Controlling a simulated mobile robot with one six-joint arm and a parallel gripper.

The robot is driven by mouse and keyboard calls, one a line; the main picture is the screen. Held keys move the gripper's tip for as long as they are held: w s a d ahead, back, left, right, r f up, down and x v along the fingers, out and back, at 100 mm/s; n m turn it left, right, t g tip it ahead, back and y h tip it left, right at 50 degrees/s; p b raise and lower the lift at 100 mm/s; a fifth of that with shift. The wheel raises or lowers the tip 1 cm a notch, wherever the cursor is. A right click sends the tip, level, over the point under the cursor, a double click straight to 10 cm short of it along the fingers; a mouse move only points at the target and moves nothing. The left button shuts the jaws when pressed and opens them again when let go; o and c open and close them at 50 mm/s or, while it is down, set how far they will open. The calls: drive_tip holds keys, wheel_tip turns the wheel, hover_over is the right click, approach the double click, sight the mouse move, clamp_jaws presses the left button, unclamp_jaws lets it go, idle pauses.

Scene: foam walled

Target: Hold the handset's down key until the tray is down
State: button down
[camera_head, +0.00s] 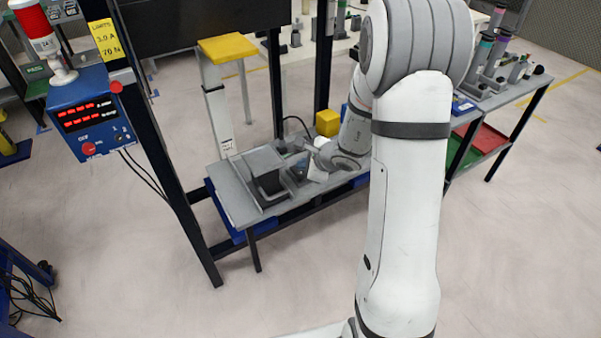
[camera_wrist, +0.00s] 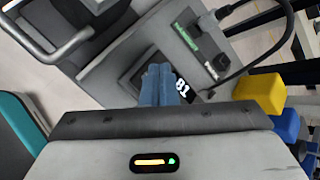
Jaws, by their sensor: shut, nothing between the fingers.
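A yellow plate (camera_head: 228,48), which looks like the tray, sits high on a pale upright column (camera_head: 218,118) in the head view. The handset seems to be the dark panel (camera_wrist: 185,90) with white digits reading 81 in the wrist view, set on a grey surface. My gripper (camera_wrist: 160,70) is shut and empty, its blue-grey fingers together over that panel. They hide much of its face, keys included. I cannot tell whether the tips touch it. In the head view my gripper (camera_head: 312,150) is low over the bench, small and partly hidden.
A black cable (camera_wrist: 262,55) curves from a connector beside the panel. A yellow block (camera_wrist: 258,93) and a blue block (camera_wrist: 285,126) lie to the right. A dark post (camera_head: 178,190) stands left of the bench.

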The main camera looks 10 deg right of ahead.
drive_tip(key=shift+f+b, duration=0.25)
drive_tip(key=shift+b, duration=0.1)
drive_tip(key=shift+f+b, duration=0.2)
drive_tip(key=shift+b, duration=0.15)
drive_tip(key=shift+f+b, duration=0.25)
drive_tip(key=shift+b, duration=0.2)
idle(0.3)
idle(2.9)
drive_tip(key=shift+r+p, duration=0.4)
drive_tip(key=shift+r, duration=0.35)
wheel_tip(320, 180, up, 5)
drive_tip(key=p, duration=0.3)
idle(0.8)
